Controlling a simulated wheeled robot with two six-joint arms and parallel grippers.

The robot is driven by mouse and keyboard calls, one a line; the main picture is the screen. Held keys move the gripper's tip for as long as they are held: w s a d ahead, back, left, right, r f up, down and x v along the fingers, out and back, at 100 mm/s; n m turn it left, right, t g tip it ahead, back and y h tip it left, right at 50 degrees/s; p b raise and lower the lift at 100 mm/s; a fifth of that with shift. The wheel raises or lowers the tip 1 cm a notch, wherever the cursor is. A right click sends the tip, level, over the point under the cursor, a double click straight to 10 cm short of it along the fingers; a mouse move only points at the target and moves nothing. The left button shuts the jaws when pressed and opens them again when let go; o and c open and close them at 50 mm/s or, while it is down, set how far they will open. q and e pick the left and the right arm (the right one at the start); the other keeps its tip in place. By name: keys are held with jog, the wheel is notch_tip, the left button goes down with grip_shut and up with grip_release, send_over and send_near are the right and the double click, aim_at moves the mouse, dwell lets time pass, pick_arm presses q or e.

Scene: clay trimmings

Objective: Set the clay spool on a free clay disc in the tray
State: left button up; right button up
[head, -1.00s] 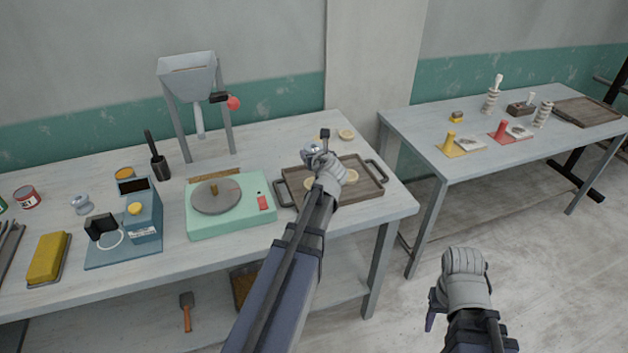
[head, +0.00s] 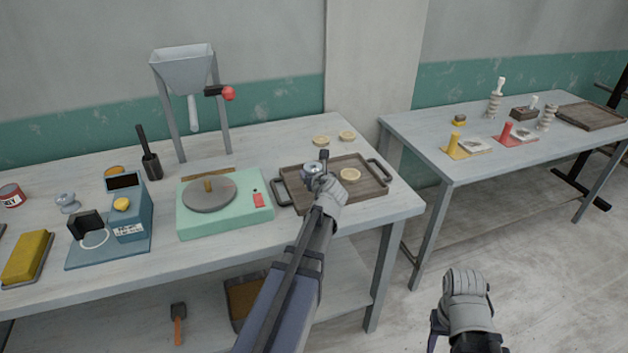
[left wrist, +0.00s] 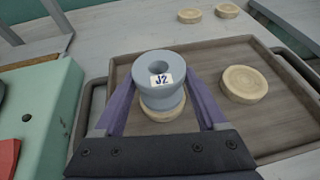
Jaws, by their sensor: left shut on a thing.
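The clay spool (left wrist: 160,80) is blue-grey with a white "J2" label and is held upright between the fingers of my left gripper (left wrist: 163,105). In the head view the spool (head: 313,168) shows at the tip of my left gripper (head: 318,175), over the left part of the wooden tray (head: 296,205). In the left wrist view one clay disc (left wrist: 163,112) lies directly under the spool, mostly hidden; I cannot tell whether they touch. Another clay disc (left wrist: 242,84) lies bare to the right in the tray. My right gripper (head: 466,300) hangs over the floor, its jaws unclear.
Two more discs (head: 321,140) (head: 347,136) lie on the table behind the tray. A green turntable (head: 225,213) stands left of the tray, close to my left arm. A dark handle (left wrist: 273,20) rises at the tray's right edge. Another table (head: 480,170) stands at right.

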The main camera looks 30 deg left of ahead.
pick_arm(q)
jog(key=shift+f, duration=0.15)
jog(key=o, duration=1.6)
jog(key=shift+r, duration=0.35)
jog(key=p+v, duration=0.5)
jog(key=v, duration=0.7)
